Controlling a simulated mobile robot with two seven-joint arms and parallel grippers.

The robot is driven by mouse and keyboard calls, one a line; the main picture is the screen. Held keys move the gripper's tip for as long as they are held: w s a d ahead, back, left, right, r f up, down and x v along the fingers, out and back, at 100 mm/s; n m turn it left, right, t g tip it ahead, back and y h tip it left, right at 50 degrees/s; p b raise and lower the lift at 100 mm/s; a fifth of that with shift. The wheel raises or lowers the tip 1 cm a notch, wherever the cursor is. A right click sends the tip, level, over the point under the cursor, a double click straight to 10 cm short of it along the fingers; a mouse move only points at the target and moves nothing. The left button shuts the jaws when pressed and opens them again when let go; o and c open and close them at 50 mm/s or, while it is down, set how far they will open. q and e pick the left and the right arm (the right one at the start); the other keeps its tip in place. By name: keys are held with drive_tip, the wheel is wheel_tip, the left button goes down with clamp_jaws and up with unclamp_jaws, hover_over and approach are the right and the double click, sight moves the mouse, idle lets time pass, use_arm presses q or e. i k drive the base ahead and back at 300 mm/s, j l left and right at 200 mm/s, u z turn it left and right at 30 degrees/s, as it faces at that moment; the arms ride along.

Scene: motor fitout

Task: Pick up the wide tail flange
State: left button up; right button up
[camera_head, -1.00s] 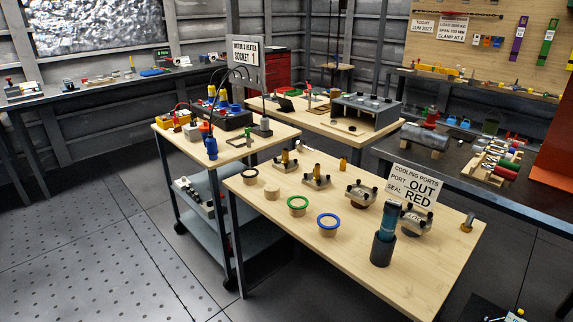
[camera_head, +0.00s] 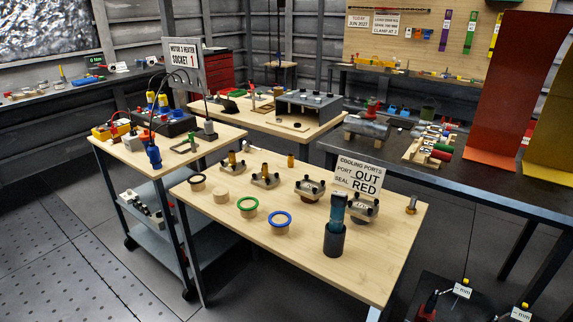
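Several metal flange-like parts stand in a row on the near wooden table (camera_head: 330,270). Two at the left, a flange with a brass stub (camera_head: 233,169) and a second one like it (camera_head: 265,180), are smaller in view. I cannot tell which is the wide tail flange. Neither of my grippers is in view.
The near table also holds a green ring (camera_head: 248,207), a blue ring (camera_head: 280,222), a dark upright cylinder (camera_head: 335,238) and a cooling-ports sign (camera_head: 358,174) reading OUT, RED. A trolley (camera_head: 165,160) adjoins at left. Labelled dark surfaces (camera_head: 462,290) lie low right. Floor at lower left is clear.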

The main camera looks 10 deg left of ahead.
sight(227, 168)
drive_tip(key=i+j+z, duration=0.1)
drive_tip(key=j+z, duration=0.25)
drive_tip(key=i+j+z, duration=0.1)
drive_tip(key=z, duration=0.25)
drive_tip(key=j+z, duration=0.35)
drive_tip(key=k+j+z, duration=0.1)
drive_tip(key=j+z, duration=0.35)
drive_tip(key=j, duration=1.15)
drive_tip(key=k+j+z, duration=0.15)
drive_tip(key=j, duration=0.9)
drive_tip(key=k+j+z, duration=0.1)
drive_tip(key=j, duration=0.45)
drive_tip(key=k, duration=0.05)
